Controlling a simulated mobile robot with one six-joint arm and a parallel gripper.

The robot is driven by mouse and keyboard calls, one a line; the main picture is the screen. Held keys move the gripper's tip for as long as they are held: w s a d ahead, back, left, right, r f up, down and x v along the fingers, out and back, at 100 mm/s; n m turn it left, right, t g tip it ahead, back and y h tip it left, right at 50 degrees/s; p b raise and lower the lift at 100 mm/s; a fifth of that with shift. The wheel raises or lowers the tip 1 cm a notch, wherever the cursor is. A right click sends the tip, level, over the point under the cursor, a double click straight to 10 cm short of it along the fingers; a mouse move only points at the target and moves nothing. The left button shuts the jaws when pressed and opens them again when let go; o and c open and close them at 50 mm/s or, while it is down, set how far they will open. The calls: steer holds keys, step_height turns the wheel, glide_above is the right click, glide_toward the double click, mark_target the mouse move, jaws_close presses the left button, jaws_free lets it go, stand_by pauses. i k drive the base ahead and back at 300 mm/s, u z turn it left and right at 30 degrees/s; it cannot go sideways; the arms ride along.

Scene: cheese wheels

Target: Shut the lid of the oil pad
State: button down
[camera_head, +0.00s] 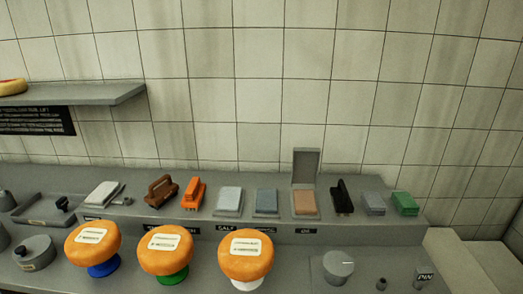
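The oil pad (305,204) is a small tan pad in a grey case on the raised ledge, right of the middle of the head view. A small dark label in front of it seems to read "OIL". Its grey lid (306,166) stands open, upright at the back edge of the case. The tan surface is uncovered. My gripper is not in view.
Left of the oil pad are two shut-looking cases, one pale grey (229,201) and one blue-grey (266,202). A black stamp (342,196) stands close on its right. Orange cheese wheels (246,255) on coloured stands are in front. Tiled wall is behind.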

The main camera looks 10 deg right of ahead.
mark_target(306, 160)
steer(key=u, duration=0.15)
steer(key=k, duration=0.25)
steer(key=u, duration=1.7)
steer(key=k, duration=0.6)
steer(key=z, duration=0.35)
steer(key=i, duration=1.65)
steer(key=u, duration=0.25)
